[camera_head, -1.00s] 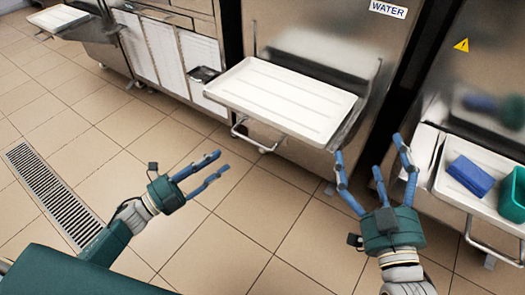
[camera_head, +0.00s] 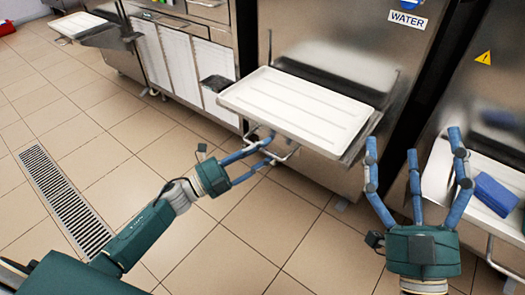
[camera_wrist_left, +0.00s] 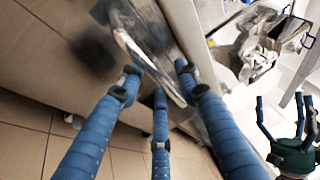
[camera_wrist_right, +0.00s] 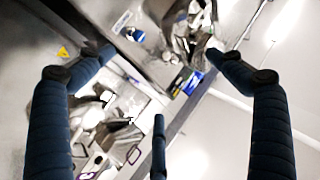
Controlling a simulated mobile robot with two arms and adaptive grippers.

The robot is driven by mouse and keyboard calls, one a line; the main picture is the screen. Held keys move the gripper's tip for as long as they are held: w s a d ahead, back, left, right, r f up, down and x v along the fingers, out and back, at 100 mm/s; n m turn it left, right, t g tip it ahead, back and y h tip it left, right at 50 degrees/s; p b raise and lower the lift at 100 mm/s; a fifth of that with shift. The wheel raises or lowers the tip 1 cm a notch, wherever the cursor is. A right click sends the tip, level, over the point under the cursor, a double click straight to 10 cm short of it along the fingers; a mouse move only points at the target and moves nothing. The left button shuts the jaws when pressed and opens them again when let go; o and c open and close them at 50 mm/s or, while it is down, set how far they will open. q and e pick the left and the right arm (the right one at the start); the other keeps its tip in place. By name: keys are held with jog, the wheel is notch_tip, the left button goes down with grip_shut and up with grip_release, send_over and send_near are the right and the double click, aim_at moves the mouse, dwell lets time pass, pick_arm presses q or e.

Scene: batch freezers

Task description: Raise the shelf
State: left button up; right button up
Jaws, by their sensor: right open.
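The shelf (camera_head: 292,108) is a white ribbed tray on the front of the middle steel machine, lying roughly level. A bent metal rail (camera_head: 283,158) hangs under it. My left gripper (camera_head: 269,146) is at this rail, below the shelf's front left part, with its fingers apart. In the left wrist view a metal bar (camera_wrist_left: 150,68) runs between the spread fingers; I cannot tell whether they touch it. My right gripper (camera_head: 412,150) is open and empty, raised right of the shelf with its fingers pointing up.
A second shelf (camera_head: 508,226) on the right machine holds a blue cloth (camera_head: 496,194). Another white shelf (camera_head: 80,25) is at the far left. A floor drain (camera_head: 62,200) lies at the left. The tiled floor (camera_head: 255,235) in front is clear.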

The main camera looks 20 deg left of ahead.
pick_arm(q)
grip_shut()
